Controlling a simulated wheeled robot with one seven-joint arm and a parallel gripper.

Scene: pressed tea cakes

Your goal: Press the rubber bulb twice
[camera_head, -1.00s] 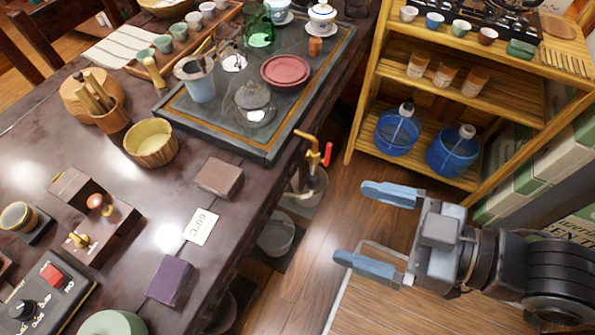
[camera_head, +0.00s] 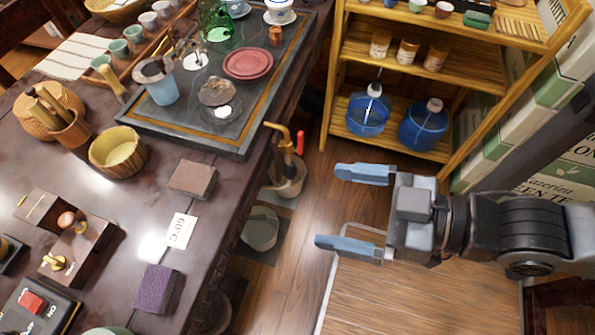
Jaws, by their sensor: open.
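My gripper (camera_head: 330,207) is open and empty, its two blue fingers pointing left above the wooden floor, to the right of the dark table (camera_head: 205,150). No object is between the fingers. I cannot tell for sure which thing is the rubber bulb. A small reddish-brown rounded knob (camera_head: 68,220) stands on a dark wooden block at the table's lower left, far from my gripper. A pale green rounded thing (camera_head: 105,331) shows only in part at the bottom edge.
A wooden shelf (camera_head: 440,68) with blue-based bottles stands behind my gripper. Purple (camera_head: 154,289) and brown (camera_head: 192,178) blocks and a 60°C card (camera_head: 178,230) lie on the table.

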